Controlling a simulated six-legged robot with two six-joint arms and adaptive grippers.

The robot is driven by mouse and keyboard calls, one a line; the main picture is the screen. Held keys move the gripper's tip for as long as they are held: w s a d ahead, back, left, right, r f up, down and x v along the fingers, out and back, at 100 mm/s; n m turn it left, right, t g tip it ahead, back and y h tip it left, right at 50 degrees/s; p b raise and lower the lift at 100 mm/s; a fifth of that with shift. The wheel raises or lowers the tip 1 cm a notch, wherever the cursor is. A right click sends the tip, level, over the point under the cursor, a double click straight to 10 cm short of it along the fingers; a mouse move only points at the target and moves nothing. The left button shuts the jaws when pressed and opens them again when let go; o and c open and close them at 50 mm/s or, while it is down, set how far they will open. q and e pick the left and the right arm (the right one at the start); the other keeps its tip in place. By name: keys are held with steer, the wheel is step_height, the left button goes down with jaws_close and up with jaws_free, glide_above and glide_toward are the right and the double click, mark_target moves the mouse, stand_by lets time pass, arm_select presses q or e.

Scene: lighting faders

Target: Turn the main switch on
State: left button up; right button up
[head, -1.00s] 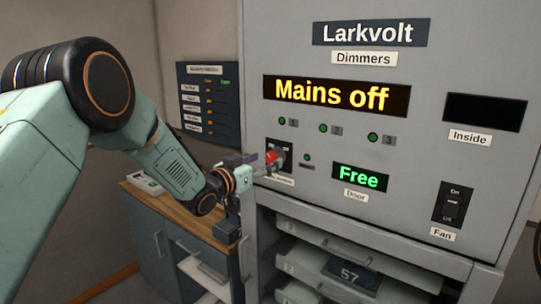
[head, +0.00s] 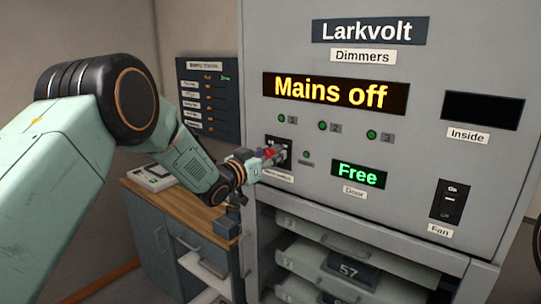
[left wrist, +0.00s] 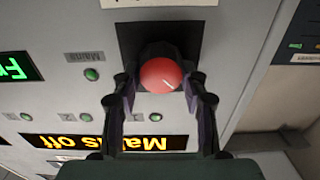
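The main switch is a round red knob (left wrist: 162,75) on a dark square plate (left wrist: 185,38) low on the left of the cabinet front. In the head view the plate (head: 287,143) shows, with the knob mostly covered by my left gripper (head: 274,156). In the upside-down left wrist view, my left gripper (left wrist: 160,88) is open, with one finger on each side of the knob. A small gap seems to show on the left; contact on the right is unclear. The display (head: 336,91) reads "Mains off". My right gripper is not in view.
A door display (head: 358,175) reading "Free" and small green lamps (head: 371,135) sit near the switch. A fan switch (head: 450,200) is at the right. Below are drawers (head: 345,268). A side cabinet with a wooden top (head: 190,213) stands at the left.

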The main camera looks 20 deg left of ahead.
arm_select(q)
steer(key=c, duration=0.6)
steer(key=shift+s+d+f+m+b, duration=0.1)
steer(key=shift+f+m+b, duration=0.05)
steer(key=shift+m+b, duration=4.35)
steer(key=shift+d+f+m+b, duration=0.1)
steer(key=shift+m+b, duration=4.35)
steer(key=shift+m, duration=0.05)
